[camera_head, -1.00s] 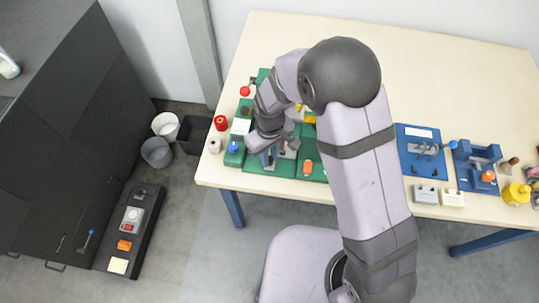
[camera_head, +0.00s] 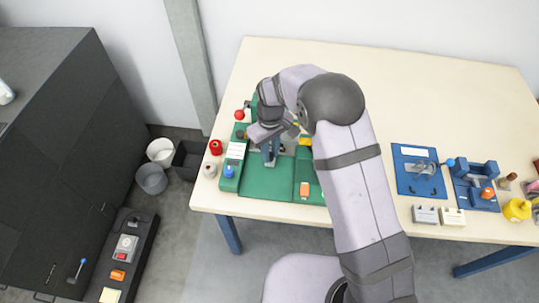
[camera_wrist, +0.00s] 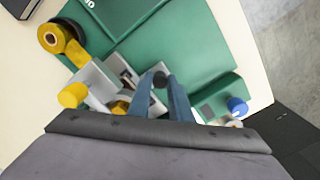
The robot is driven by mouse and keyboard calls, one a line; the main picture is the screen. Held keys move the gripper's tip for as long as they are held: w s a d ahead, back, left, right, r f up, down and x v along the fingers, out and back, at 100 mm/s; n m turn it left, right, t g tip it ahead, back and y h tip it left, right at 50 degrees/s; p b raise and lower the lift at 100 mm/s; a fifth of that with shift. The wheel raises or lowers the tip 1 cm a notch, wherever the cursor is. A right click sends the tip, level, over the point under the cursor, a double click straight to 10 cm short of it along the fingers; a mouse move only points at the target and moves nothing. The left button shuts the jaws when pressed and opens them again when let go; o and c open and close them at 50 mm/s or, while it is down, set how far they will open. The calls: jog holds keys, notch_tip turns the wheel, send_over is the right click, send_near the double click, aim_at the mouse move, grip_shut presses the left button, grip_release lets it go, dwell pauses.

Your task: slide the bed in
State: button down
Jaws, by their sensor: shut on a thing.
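A green machine base (camera_head: 262,183) stands on the table's left part. A light grey block, seemingly the bed (camera_wrist: 97,78), lies on the green surface, with dark and metal parts on it. My gripper (camera_head: 270,160) points down over the green base. In the wrist view, its blue-grey fingers (camera_wrist: 162,84) are shut around a small dark knob (camera_wrist: 160,80) beside the grey block. In the head view my arm and wrist hide most of the block. How the knob joins the block is hard to tell.
Blue fixtures (camera_head: 419,171) stand at the right.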

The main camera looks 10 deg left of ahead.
jog(key=shift+w+r, duration=0.1)
jog(key=shift+w, duration=0.2)
jog(key=c, duration=1.6)
grip_release()
jog(key=shift+r+b, duration=1.3)
jog(key=shift+r, duration=2.3)
